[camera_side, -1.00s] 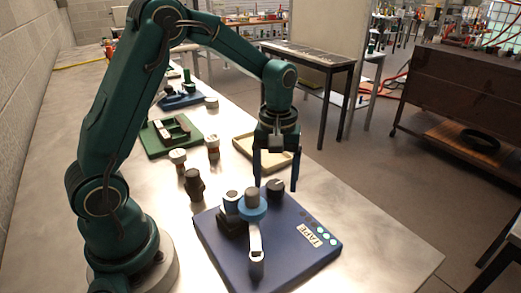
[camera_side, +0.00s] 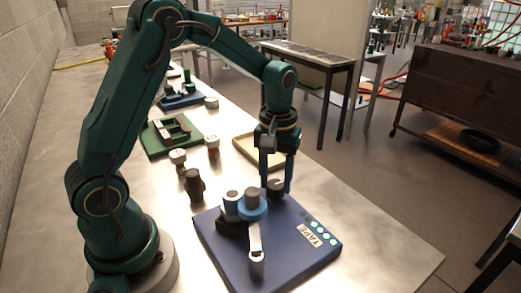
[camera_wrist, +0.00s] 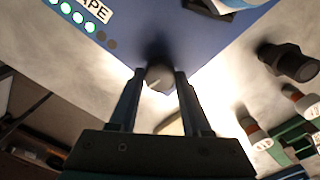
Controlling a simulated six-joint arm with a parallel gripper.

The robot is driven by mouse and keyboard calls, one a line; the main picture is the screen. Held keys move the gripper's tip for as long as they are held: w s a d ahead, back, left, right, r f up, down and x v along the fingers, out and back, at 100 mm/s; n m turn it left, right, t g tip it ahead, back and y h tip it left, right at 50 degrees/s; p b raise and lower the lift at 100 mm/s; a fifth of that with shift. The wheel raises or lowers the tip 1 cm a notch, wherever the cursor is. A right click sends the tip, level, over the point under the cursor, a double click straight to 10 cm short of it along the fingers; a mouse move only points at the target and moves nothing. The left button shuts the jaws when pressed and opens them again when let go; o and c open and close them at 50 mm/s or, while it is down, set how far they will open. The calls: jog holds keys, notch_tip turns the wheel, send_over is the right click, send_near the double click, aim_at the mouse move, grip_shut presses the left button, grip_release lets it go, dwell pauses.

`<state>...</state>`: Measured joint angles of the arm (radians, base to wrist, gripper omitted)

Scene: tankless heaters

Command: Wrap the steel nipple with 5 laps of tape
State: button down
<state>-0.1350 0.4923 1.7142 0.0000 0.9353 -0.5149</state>
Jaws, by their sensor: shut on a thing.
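A blue board (camera_side: 290,262) labelled TAPE lies on the bench. On it a grey steel cylinder (camera_side: 252,193), likely the nipple, stands in a wide blue ring (camera_side: 252,209). A second grey-topped cylinder (camera_side: 231,196) stands beside it at a dark block. A pale strip (camera_side: 254,238) runs from the ring toward a grey-topped post (camera_side: 257,262). My gripper (camera_side: 275,190) is shut on a dark round knob with a grey top (camera_wrist: 158,76) at the board's back corner; a pale mark shows on its top. How many tape laps lie on the nipple cannot be told.
A row of lamps (camera_wrist: 77,17) beside the label shows several lit green and two dark. A dark fitting (camera_side: 194,185), two white-capped pieces (camera_side: 178,159), a shallow tray (camera_side: 246,150) and a green fixture (camera_side: 155,143) stand behind. The bench's front right is clear.

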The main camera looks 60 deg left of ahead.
aim_at(276, 184)
jog(key=m, duration=0.7)
dwell(0.6)
jog(key=shift+c, duration=1.8)
grip_release()
jog(key=shift+r, duration=2.6)
